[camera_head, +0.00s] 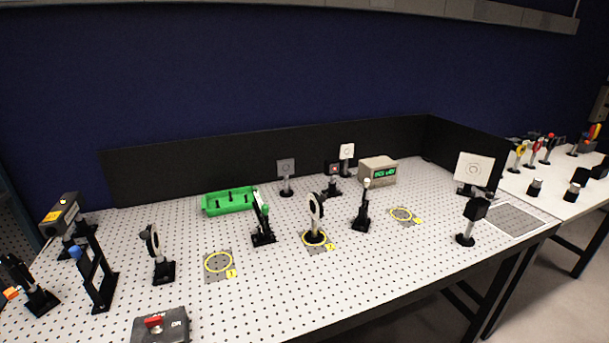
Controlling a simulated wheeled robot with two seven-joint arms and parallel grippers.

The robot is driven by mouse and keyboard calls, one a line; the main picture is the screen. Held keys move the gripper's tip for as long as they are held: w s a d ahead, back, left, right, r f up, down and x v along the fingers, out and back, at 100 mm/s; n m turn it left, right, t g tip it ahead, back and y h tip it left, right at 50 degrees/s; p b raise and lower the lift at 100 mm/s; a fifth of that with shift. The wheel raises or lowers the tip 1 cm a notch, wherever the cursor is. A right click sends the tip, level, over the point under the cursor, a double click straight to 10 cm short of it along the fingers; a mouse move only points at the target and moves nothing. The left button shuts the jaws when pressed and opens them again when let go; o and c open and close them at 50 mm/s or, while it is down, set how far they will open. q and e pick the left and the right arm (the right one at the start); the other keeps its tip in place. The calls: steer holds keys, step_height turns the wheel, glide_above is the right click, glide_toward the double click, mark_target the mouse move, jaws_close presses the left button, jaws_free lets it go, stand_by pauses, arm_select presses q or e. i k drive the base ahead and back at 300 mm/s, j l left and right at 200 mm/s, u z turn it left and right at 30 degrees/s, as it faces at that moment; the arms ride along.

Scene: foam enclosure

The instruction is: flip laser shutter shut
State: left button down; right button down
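The laser (62,217), a grey box with a yellow label, stands on a mount at the far left of the perforated table (330,285). In front of it stands a black upright frame with a blue tip (92,275). To its left, a low black mount with an orange tip (32,287) is at the picture edge. No readable label tells which is the laser shutter. Neither of my grippers is in view.
Lens mounts (157,255) (315,220), a green tray (229,201), a display box (378,170), a white target card (475,168) and a box with a red knob (160,325) stand on the table. Yellow rings mark spots. Black panels (270,168) close the back. A side table (555,195) is right.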

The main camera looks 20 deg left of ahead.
mark_target(84, 264)
steer(key=u, duration=1.95)
